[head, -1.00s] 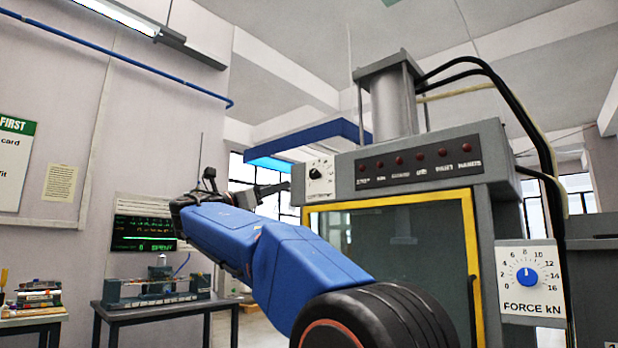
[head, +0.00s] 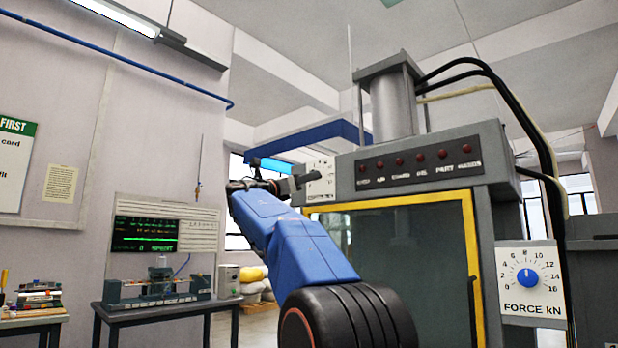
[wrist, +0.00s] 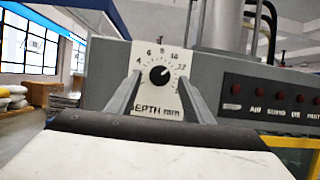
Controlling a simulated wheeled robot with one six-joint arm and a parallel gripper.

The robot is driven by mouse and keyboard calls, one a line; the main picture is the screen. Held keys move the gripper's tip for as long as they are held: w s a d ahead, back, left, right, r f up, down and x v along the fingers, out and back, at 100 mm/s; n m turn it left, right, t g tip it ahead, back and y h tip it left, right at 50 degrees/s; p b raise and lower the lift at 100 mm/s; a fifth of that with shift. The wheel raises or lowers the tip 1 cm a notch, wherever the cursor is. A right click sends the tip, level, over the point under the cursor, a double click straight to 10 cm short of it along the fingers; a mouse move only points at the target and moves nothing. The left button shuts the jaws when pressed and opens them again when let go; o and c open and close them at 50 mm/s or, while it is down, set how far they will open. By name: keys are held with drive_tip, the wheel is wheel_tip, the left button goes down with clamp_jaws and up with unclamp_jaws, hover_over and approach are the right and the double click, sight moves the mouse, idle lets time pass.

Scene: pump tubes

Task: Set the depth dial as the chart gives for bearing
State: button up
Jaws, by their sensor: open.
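The depth dial is a black knob (wrist: 159,76) on a white plate (wrist: 150,104) marked "EPTH mm" in the wrist view, its first letter hidden. The knob's white mark points up and right, between the 10 and the 12. My gripper (wrist: 158,84) is open, with a finger at each side of the plate and the knob between them in the picture. I cannot tell whether either finger touches it. In the head view the plate (head: 321,174) is at the press's upper left corner, and my gripper (head: 303,180) partly covers it and hides the knob.
The grey press has a row of red lamps (head: 420,158) and a yellow-framed door (head: 392,245). A blue force dial (head: 527,278) is at its right. A bench with a fixture (head: 158,287) and a green-text screen (head: 144,234) stand left. Hoses (head: 515,110) run at upper right.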

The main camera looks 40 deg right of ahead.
drive_tip(key=shift+x, duration=1.25)
drive_tip(key=c, duration=1)
drive_tip(key=shift+m, duration=0.6)
drive_tip(key=shift+w+r+m+g+y, duration=0.1)
drive_tip(key=shift+m+g+y, duration=0.2)
drive_tip(key=shift+m+g, duration=1.15)
drive_tip(key=shift+w+f+m+g+y, duration=0.1)
drive_tip(key=shift+m+g+y, duration=0.25)
drive_tip(key=shift+m, duration=2)
drive_tip(key=shift+w+r+m+g+y, duration=0.1)
drive_tip(key=shift+m+g+y, duration=0.15)
drive_tip(key=shift+m+g, duration=1.2)
drive_tip(key=shift+m+t, duration=0.25)
drive_tip(key=shift+m, duration=0.3)
